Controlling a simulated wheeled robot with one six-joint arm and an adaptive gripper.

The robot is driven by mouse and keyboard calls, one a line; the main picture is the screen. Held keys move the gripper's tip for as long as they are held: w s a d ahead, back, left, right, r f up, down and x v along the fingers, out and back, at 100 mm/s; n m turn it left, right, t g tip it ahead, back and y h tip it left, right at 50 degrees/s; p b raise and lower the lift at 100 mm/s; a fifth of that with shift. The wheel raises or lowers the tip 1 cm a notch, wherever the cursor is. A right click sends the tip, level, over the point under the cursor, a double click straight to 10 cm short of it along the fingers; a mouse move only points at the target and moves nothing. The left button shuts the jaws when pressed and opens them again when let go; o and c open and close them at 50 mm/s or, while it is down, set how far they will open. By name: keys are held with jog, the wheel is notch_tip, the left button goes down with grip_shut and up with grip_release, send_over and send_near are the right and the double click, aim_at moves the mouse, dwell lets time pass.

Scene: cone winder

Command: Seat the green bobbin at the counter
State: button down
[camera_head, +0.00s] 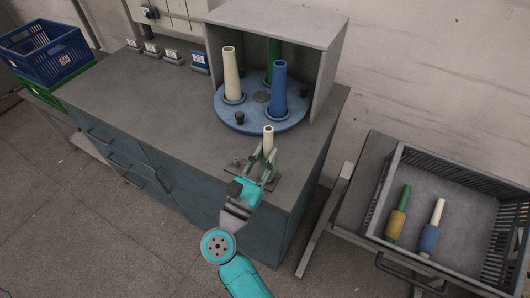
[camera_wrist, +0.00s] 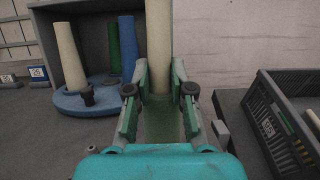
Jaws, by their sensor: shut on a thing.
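My gripper (camera_head: 264,166) is shut on the green bobbin above the near right part of the counter (camera_head: 165,120). The bobbin's cream tube (camera_head: 268,138) stands about upright above the fingers. In the wrist view the tube (camera_wrist: 158,45) rises between the fingers (camera_wrist: 160,95), with the bobbin's green lower part (camera_wrist: 163,122) below it.
A blue turntable (camera_head: 262,122) under a grey hood (camera_head: 290,22) bears a cream cone (camera_head: 232,75), a blue cone (camera_head: 279,88) and a green cone (camera_head: 274,62). A dark crate (camera_head: 460,180) at right holds a yellow bobbin (camera_head: 396,222) and a blue bobbin (camera_head: 430,237). The counter's left is mostly clear.

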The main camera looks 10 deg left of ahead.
jog(key=shift+f, duration=0.2)
jog(key=c, duration=0.9)
grip_release()
jog(key=shift+c, duration=0.2)
jog(key=v, duration=1.2)
